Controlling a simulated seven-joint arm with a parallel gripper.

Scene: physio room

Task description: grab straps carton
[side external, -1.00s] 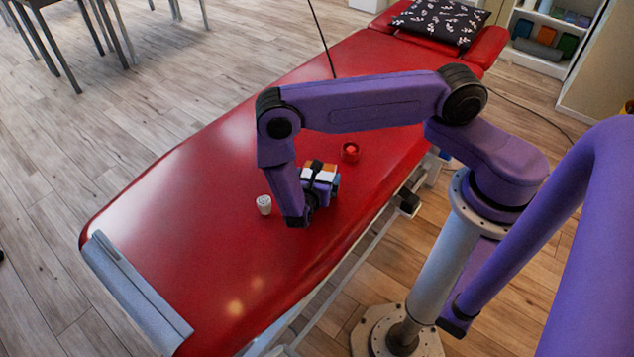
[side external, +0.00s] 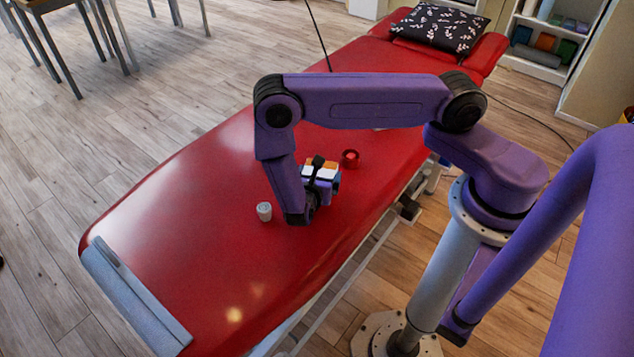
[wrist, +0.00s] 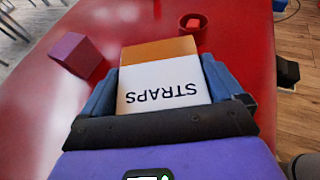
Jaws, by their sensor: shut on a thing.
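The straps carton (wrist: 165,88) is a box with a white face printed STRAPS, upside down in the wrist view, and an orange band at its far end. My gripper (wrist: 158,84) is shut on it, with a blue finger pressed on each side. In the side external view the carton (side external: 328,172) shows white and orange at the end of my arm, low over the red couch. My wrist and fingers partly cover it there. I cannot tell whether it touches the couch.
The red couch (side external: 190,205) carries a small white cylinder (side external: 264,211) left of my gripper and a red round container (side external: 350,158) beyond the carton. In the wrist view a purple block (wrist: 76,55) lies left of the carton. The couch's near left part is clear.

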